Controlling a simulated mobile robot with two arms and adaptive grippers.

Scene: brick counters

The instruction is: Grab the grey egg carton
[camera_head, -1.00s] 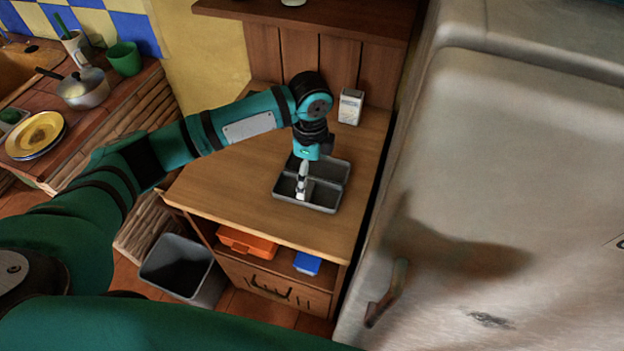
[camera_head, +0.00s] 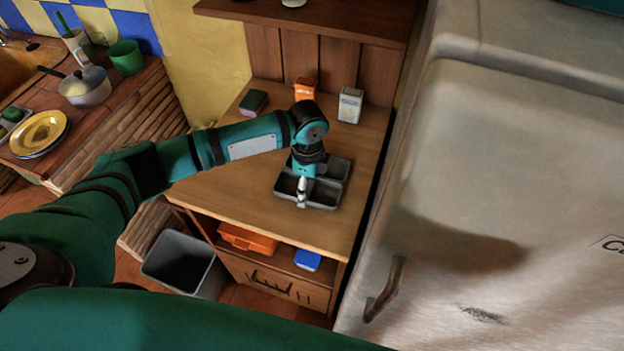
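A grey, open container with compartments (camera_head: 326,197) sits on the wooden counter; it is the only grey carton-like thing I make out, and I see no eggs in it. My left gripper (camera_head: 302,199) points down over its near left part, with the light fingertips inside its outline. The gripper and wrist hide part of the container. I cannot tell whether the fingers touch it or whether they are open or shut. My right gripper is out of view.
On the wooden counter (camera_head: 240,205) behind the container stand a white carton (camera_head: 350,105), an orange box (camera_head: 305,89) and a dark green block (camera_head: 253,102). The fridge (camera_head: 520,180) rises close on the right. A grey bin (camera_head: 178,262) stands below left.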

